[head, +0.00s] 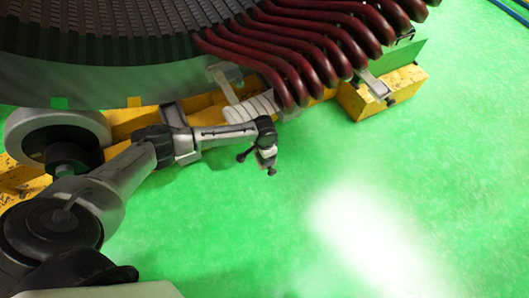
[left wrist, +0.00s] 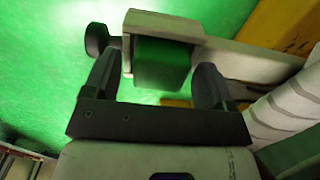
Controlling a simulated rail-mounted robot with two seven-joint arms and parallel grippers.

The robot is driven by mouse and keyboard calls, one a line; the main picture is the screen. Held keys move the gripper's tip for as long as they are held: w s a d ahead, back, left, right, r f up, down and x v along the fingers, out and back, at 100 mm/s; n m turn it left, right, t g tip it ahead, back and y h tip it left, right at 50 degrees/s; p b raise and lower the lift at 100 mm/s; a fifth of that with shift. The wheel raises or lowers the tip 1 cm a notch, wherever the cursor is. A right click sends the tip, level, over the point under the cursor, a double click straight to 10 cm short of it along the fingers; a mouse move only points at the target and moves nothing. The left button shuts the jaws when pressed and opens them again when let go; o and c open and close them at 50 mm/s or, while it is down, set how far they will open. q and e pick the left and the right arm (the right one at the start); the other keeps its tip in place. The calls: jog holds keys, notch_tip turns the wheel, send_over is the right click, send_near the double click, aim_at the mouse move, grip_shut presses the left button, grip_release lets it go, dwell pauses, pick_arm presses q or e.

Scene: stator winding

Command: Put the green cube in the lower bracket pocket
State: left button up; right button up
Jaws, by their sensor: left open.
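In the left wrist view, the green cube (left wrist: 162,66) sits in the pocket at the end of a pale grey bracket (left wrist: 166,22). My left gripper (left wrist: 158,84) is open, with one dark finger on each side of the cube. A gap shows between the cube and each finger, so I do not see it gripped. In the head view, my left gripper (head: 258,164) is below the stator's front edge; the cube cannot be made out there. My right gripper is in neither view.
The stator (head: 120,50) with red coils (head: 300,45) fills the top of the head view. A yellow base beam (head: 355,98) runs beneath it, with another bracket (head: 373,84) at right. White-wrapped leads (head: 252,106) lie close to my arm. The green floor (head: 330,190) is clear.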

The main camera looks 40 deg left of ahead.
pick_arm(q)
notch_tip(320, 180, up, 12)
jog(key=p, duration=0.7)
jog(key=s+d+m+t+h, duration=0.1)
jog(key=s+d+t+h, duration=0.1)
jog(key=s+d, duration=1.25)
jog(key=s+a+r+n+y, duration=0.1)
jog(key=s+a+r, duration=0.1)
jog(key=s, duration=0.4)
jog(key=s+a+r+n+t, duration=0.1)
jog(key=s+a+r+n, duration=0.1)
jog(key=s, duration=0.4)
jog(key=shift+s+a+r+t+y, duration=0.3)
jog(key=shift+s+a+r+y, duration=0.1)
jog(key=shift+a+r, duration=0.35)
jog(key=shift+a+f, duration=0.1)
jog(key=shift+f, duration=0.05)
